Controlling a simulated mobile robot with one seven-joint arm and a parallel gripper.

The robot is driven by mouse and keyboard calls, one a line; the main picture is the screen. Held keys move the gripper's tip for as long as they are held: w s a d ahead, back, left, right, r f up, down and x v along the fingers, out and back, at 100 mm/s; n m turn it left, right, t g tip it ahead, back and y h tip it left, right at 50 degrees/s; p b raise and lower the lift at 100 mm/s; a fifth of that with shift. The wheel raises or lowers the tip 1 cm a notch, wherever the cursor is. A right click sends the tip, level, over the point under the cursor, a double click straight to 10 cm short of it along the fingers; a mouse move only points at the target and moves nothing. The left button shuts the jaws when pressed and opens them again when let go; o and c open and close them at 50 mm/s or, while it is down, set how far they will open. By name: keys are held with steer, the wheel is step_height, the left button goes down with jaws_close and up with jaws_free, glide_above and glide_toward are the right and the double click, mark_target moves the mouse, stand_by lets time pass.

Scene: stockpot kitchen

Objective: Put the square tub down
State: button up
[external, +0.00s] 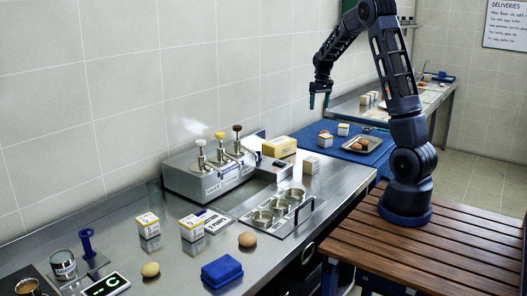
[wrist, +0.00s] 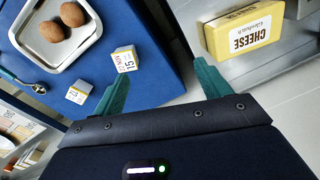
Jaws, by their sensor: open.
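My gripper (external: 318,101) is open and hangs above the far counter area in the external view. In the wrist view its two green fingers (wrist: 160,74) are spread with nothing between them. Small square white tubs with printed labels stand on the blue surface. One tub (wrist: 124,58) is just beyond the left fingertip in the wrist view, and another (wrist: 79,92) is further left. In the external view a tub (external: 343,129) stands on the blue surface below and right of my gripper. I cannot tell which tub the task means.
A metal tray (wrist: 95,32) with brown eggs lies on the blue surface (wrist: 150,90). A yellow cheese block (wrist: 243,30) sits on the steel counter to the right. The dispenser unit (external: 205,180), metal cups (external: 278,207) and more square tubs (external: 148,224) occupy the near counter.

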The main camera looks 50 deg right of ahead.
steer(key=s+a+r+n+t, duration=0.1)
steer(key=s+a+r, duration=0.55)
steer(key=a, duration=0.35)
steer(key=s+a+r+n+t, duration=0.1)
steer(key=s+a+r, duration=0.55)
steer(key=a, duration=0.45)
steer(key=s+a+n+t, duration=0.1)
steer(key=s+a, duration=0.5)
steer(key=s, duration=0.3)
steer(key=s+a+t, duration=0.1)
steer(key=s+a, duration=0.5)
steer(key=s, duration=0.4)
steer(key=shift+a+n+h, duration=0.25)
steer(key=shift+n+h, duration=0.05)
steer(key=shift+n, duration=0.1)
steer(key=shift+o, duration=0.4)
steer(key=shift+w+r, duration=0.1)
